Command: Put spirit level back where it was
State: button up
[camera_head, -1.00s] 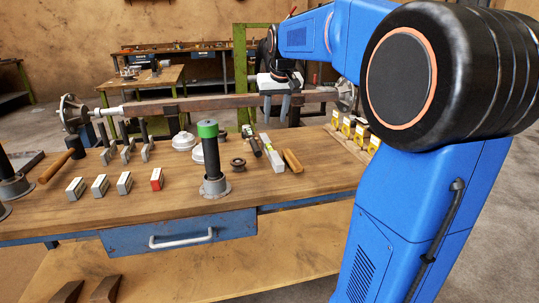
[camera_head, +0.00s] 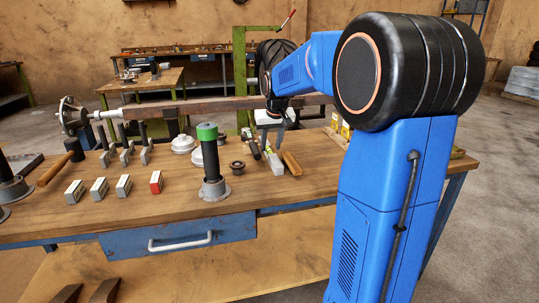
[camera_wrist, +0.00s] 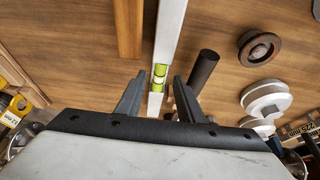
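The spirit level is a pale silver bar with a green vial. It lies on the wooden workbench top (camera_head: 110,205), right of the black post with the green cap, in the head view (camera_head: 273,160). In the wrist view, the spirit level (camera_wrist: 170,35) runs from the top edge down between my fingers, its green vial near the fingertips. My gripper (camera_head: 271,142) is above the bench over the far part of the level. In the wrist view, my gripper (camera_wrist: 159,77) is open, with one finger on each side of the level and visible gaps.
A wooden bar (camera_wrist: 129,28) lies close beside the level. On its other side are a dark cylinder (camera_wrist: 203,72), a brown ring (camera_wrist: 259,48) and white round parts (camera_wrist: 266,98). The green-capped post (camera_head: 210,160) stands nearby.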

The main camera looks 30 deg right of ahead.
aim_at(270, 150)
jog(key=shift+x, duration=1.95)
jog(key=shift+s, duration=0.1)
grip_shut()
notch_tip(270, 150, up, 10)
